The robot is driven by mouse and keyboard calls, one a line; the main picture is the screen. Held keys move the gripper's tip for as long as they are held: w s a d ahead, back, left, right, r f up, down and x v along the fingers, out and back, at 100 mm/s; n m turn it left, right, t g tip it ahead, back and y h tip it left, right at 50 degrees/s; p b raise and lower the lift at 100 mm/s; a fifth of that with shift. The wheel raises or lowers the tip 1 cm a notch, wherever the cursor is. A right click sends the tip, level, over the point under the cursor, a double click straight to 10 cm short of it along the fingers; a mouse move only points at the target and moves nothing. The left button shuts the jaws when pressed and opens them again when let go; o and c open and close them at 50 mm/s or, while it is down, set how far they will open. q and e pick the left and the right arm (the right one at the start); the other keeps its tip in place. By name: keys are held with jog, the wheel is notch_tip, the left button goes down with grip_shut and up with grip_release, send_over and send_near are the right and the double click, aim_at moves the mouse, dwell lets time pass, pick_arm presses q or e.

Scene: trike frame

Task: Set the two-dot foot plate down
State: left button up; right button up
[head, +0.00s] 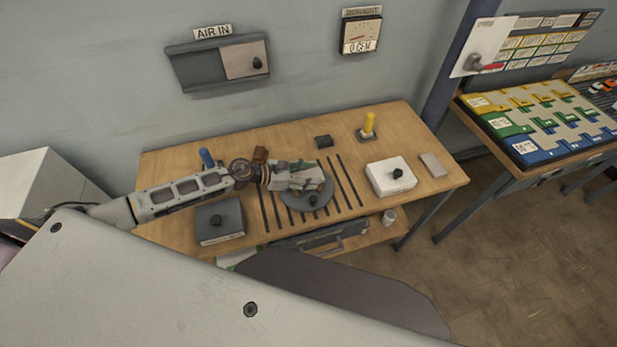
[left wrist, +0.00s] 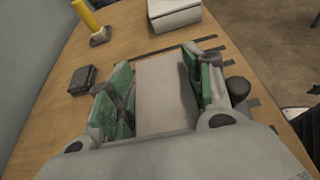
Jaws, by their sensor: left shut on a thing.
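My left gripper (head: 312,178) is over the round grey disc (head: 290,201) with a black knob on the workbench. In the left wrist view its green-padded fingers (left wrist: 160,88) stand on both sides of a pale, flat, rectangular piece, which I take to be the foot plate (left wrist: 163,85). The gripper is shut on it. No dots can be made out on the plate, and its underside is hidden. I cannot tell whether it touches the disc. My right gripper is in neither view.
A white box (head: 388,178) with a black knob and a small grey block (head: 433,165) stand to the right. A yellow post (head: 368,124) and dark block (head: 323,141) are behind. A dark grey box (head: 219,229) is front left. Dark strips (head: 351,181) cross the bench.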

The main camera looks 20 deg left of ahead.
pick_arm(q)
jog(key=shift+f, duration=0.75)
jog(key=shift+f, duration=0.3)
jog(key=o, duration=1.3)
